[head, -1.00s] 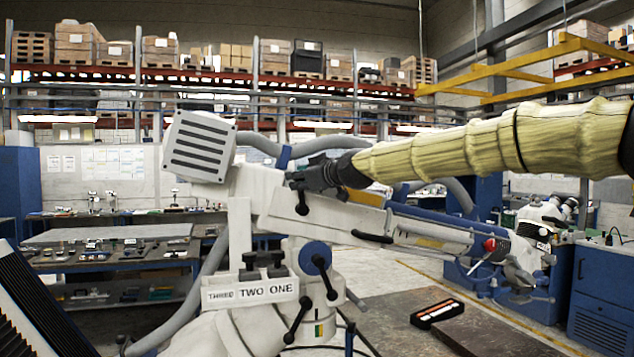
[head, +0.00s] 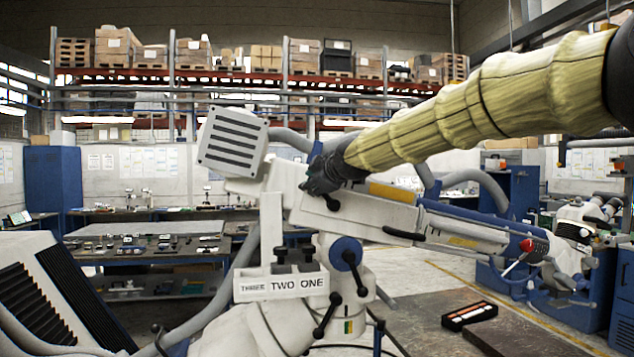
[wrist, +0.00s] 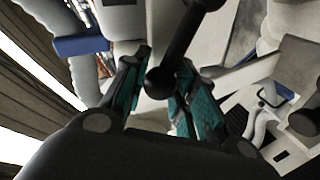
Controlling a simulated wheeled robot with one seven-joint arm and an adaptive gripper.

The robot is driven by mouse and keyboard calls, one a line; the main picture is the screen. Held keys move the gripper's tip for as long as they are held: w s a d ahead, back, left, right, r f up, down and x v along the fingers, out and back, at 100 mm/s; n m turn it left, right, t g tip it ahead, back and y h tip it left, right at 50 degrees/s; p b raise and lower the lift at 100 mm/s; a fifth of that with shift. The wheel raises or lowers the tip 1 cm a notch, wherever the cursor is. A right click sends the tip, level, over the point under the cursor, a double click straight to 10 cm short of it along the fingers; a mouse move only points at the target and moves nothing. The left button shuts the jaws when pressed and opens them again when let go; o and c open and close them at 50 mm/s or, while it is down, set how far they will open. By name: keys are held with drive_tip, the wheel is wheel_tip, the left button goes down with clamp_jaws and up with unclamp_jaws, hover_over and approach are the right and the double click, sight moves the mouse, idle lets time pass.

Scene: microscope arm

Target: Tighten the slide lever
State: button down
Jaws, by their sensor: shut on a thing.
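My gripper (head: 322,176) is at the upper joint of the white microscope arm (head: 400,208), beside its black lever. In the wrist view my gripper (wrist: 165,98) has its two teal-padded fingers on either side of a black lever (wrist: 186,42) with a round ball end. The fingers are shut on this lever near the ball. In the head view a black knob (head: 332,203) shows just below my gripper, and the rest of the lever is mostly hidden by it.
Other black levers (head: 351,268) stand on the column below. A vented box (head: 232,143) is left of my gripper. A blue collar and red-knobbed head (head: 530,246) lie right.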

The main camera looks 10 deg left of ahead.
drive_tip(key=shift+a+f, duration=0.1)
drive_tip(key=shift+f, duration=0.2)
drive_tip(key=c, duration=1.1)
unclamp_jaws()
drive_tip(key=shift+r, duration=0.1)
drive_tip(key=shift+s+d+r, duration=0.25)
drive_tip(key=shift+s+d, duration=0.1)
drive_tip(key=shift+s, duration=0.05)
drive_tip(key=v, duration=1.1)
